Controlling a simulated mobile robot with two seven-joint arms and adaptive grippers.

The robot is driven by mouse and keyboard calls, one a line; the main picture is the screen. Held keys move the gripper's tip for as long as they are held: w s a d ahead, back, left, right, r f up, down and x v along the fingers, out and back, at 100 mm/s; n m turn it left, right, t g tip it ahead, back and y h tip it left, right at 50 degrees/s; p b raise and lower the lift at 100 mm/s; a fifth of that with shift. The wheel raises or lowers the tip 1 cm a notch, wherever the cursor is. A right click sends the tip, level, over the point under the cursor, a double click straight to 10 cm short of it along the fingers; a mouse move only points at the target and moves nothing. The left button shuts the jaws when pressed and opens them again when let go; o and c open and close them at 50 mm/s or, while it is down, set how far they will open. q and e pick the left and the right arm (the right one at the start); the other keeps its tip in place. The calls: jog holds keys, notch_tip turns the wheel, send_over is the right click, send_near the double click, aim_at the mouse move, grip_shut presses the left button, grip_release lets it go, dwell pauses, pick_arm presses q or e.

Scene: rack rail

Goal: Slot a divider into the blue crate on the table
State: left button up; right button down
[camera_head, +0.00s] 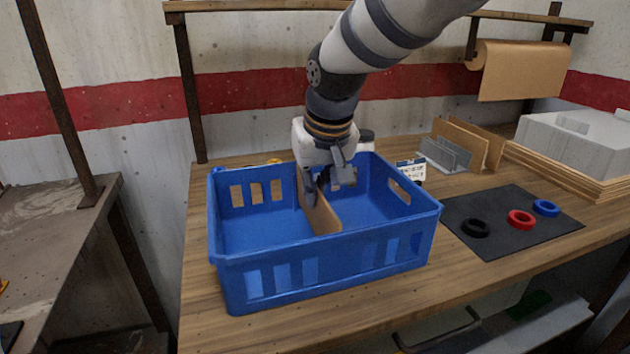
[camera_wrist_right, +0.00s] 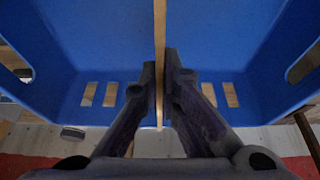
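The blue crate (camera_head: 330,262) stands on the wooden table with its open top up. A thin tan divider (camera_head: 321,214) stands upright inside it near the middle, splitting the inside into a left and a right part. My right gripper (camera_head: 327,190) reaches down into the crate from above. In the right wrist view the divider (camera_wrist_right: 159,60) runs between my right gripper's two fingers (camera_wrist_right: 160,85), which are closed against both faces. The gripper hides the divider's upper part in the head view. I cannot see the crate's slots clearly. My left gripper is not in view.
More tan dividers (camera_head: 483,142) stand in a grey rack (camera_head: 443,154) behind the crate at right. A dark mat (camera_head: 500,240) holds black, red and blue rings. A stack of boards with a grey case (camera_head: 580,140) fills the back right.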

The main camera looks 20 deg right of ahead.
jog(key=shift+f, duration=0.9)
jog(key=c, duration=1.7)
grip_release()
jog(key=shift+r, duration=0.1)
